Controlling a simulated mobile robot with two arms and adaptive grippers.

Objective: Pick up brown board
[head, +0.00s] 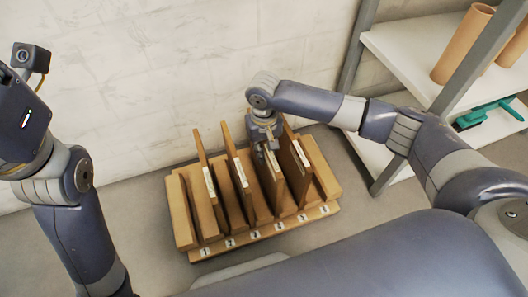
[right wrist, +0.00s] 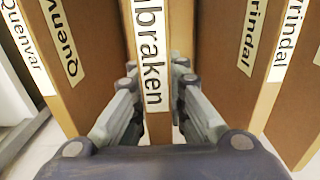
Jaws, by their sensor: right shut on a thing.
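Several brown boards stand on edge in a wooden slotted rack (head: 183,215), white labels on their edges. My right gripper (head: 267,150) is over the rack's middle, shut on one brown board (head: 271,183). In the right wrist view this held board (right wrist: 158,128) stands upright between the fingers (right wrist: 157,105); its label reads "braken", with the start cut off. Its lower end is hidden, so I cannot tell whether it is lifted. My left arm shows at the left, but its gripper fingers are out of view.
Neighbouring boards labelled "Quenvar" (right wrist: 75,75) and "yrindal" (right wrist: 268,85) stand close on either side. Number tags line the rack's front. A wall is behind; a shelf (head: 405,65) with brown tubes (head: 463,45) and a green tool (head: 485,117) is at right.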

